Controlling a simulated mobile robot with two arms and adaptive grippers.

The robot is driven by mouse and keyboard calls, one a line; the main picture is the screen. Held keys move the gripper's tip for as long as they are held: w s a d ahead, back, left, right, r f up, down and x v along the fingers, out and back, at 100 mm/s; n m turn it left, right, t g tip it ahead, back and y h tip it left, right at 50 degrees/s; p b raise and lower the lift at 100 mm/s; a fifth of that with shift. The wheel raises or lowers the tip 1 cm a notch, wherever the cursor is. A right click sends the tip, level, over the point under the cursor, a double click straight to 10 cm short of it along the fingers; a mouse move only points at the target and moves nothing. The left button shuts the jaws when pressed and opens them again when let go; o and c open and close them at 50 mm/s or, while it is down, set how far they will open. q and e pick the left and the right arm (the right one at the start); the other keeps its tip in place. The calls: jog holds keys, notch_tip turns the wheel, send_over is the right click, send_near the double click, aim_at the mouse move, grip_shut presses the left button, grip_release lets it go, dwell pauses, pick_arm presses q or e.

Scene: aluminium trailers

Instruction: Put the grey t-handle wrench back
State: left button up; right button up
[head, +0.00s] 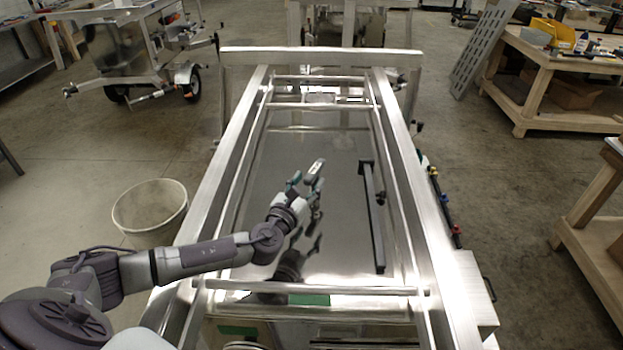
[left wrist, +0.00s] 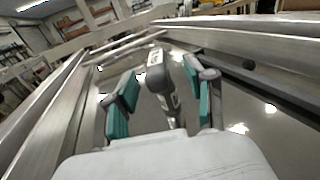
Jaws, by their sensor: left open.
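A small grey object with dark parts (head: 316,167), which looks like the grey t-handle wrench, shows at the fingertips of my left gripper (head: 306,187) in the head view. In the left wrist view the grey object (left wrist: 160,78) stands between the open green-padded fingers (left wrist: 160,93), with space on both sides. My left gripper is open, over the shiny floor inside the aluminium trailer frame (head: 418,200). I cannot tell whether the object touches the floor. Its lower end is partly hidden by the gripper. My right gripper is not in view.
A dark bar (head: 375,220) lies inside the frame to the right. Several coloured items (head: 437,190) line the frame's outer right side. A crossbar (head: 310,287) spans the near end. A white bucket (head: 150,208) stands left; a wooden workbench (head: 555,75) stands back right.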

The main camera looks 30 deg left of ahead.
aim_at(315, 172)
pick_arm(q)
jog(key=w, duration=0.1)
jog(key=w+b, duration=0.1)
jog(key=w, duration=0.1)
jog(key=w+b, duration=0.1)
jog(key=shift+w+a+f, duration=0.3)
jog(key=shift+a+f, duration=0.05)
jog(key=shift+f, duration=0.05)
jog(key=shift+w, duration=0.55)
jog(key=shift+s+r, duration=0.1)
grip_shut()
